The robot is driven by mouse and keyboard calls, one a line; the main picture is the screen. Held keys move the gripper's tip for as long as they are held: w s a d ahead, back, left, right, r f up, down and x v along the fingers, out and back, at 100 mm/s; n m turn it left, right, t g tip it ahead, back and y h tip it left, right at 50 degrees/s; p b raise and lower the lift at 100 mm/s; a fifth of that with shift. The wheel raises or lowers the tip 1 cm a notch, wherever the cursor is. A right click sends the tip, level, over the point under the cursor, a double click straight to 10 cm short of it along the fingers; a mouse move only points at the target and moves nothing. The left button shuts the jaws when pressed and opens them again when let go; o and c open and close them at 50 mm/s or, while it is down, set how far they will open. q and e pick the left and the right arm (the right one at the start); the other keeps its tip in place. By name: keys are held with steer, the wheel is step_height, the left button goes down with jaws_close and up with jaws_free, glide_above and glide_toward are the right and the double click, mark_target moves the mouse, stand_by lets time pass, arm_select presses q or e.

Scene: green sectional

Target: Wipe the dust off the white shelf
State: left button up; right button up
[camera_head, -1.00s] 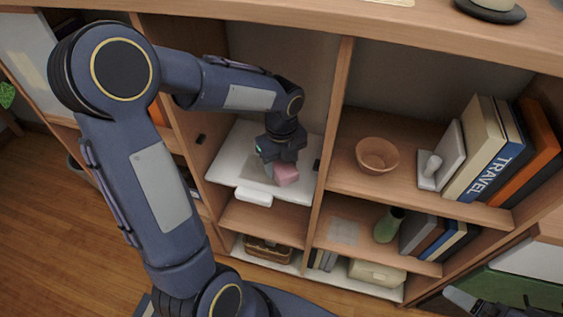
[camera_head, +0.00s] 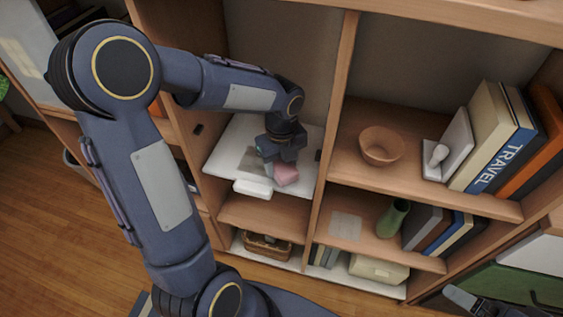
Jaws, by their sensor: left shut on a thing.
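The white shelf (camera_head: 225,165) is in the left bay of the wooden bookcase. A greyish, dust-like patch (camera_head: 252,159) shows on it, left of my left gripper. My left gripper (camera_head: 277,166) is low over the shelf and shut on a pink block-like thing (camera_head: 287,176), perhaps a sponge. The pink thing is at the shelf surface; the gripper hides part of it, and I cannot tell exact contact. Part of my right arm, seemingly its gripper (camera_head: 462,298), shows at the lower right edge; its jaw state is unclear.
A white handle-like piece (camera_head: 253,188) juts from the shelf's front edge. A wooden upright (camera_head: 335,100) bounds the bay on the right. Beyond it are a brown bowl (camera_head: 381,146), books (camera_head: 488,140) and a green vase (camera_head: 393,218). A basket (camera_head: 266,246) sits below.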

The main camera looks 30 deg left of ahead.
arm_select(q)
steer(key=shift+f+b, duration=0.6)
steer(key=shift+f, duration=0.45)
steer(key=shift+r, duration=0.1)
